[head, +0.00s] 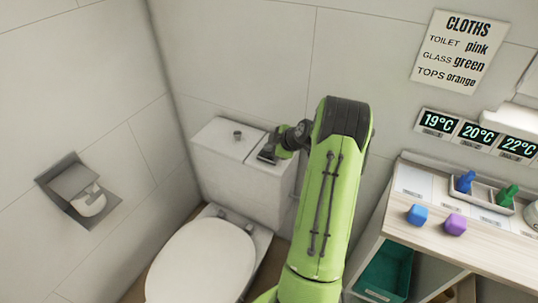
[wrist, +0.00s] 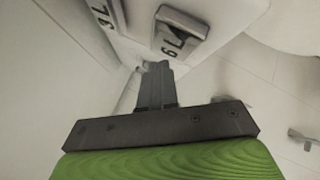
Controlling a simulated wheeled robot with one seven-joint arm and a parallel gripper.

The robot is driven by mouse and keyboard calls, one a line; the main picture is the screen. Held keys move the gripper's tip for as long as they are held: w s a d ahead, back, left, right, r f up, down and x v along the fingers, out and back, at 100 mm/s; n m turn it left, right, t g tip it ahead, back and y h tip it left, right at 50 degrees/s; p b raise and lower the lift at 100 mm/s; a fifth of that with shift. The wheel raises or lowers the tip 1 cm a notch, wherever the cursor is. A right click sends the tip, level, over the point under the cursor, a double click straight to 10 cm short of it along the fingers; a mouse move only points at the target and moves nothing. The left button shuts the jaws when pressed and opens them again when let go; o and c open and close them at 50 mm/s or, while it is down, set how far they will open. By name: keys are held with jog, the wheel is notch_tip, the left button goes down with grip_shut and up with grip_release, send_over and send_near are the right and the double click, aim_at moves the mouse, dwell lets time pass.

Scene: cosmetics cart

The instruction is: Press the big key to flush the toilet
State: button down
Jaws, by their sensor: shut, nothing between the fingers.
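The white toilet (head: 200,262) stands in the corner with its lid down, and its cistern (head: 242,185) is behind it. My gripper (head: 266,158) is over the right part of the cistern top, and it is shut and empty. In the wrist view my gripper's fingertips (wrist: 157,66) are together, just below a grey metal key (wrist: 184,25) in the picture. A "6 L" label (wrist: 173,47) sits beside this key, upside down. Part of another label, seemingly "3 L" (wrist: 103,15), and a key edge show to its left. I cannot tell whether the fingers touch anything.
A paper holder (head: 78,190) is set in the left wall.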

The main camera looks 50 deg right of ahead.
jog(key=shift+f, duration=0.1)
jog(key=shift+f+b, duration=0.4)
jog(key=shift+b, duration=0.35)
jog(key=shift+f+b, duration=0.9)
jog(key=shift+b, duration=0.05)
dwell(0.7)
jog(key=shift+r+p, duration=0.6)
jog(key=shift+r, duration=0.75)
jog(key=shift+r+p, duration=1.2)
jog(key=shift+r, duration=1.4)
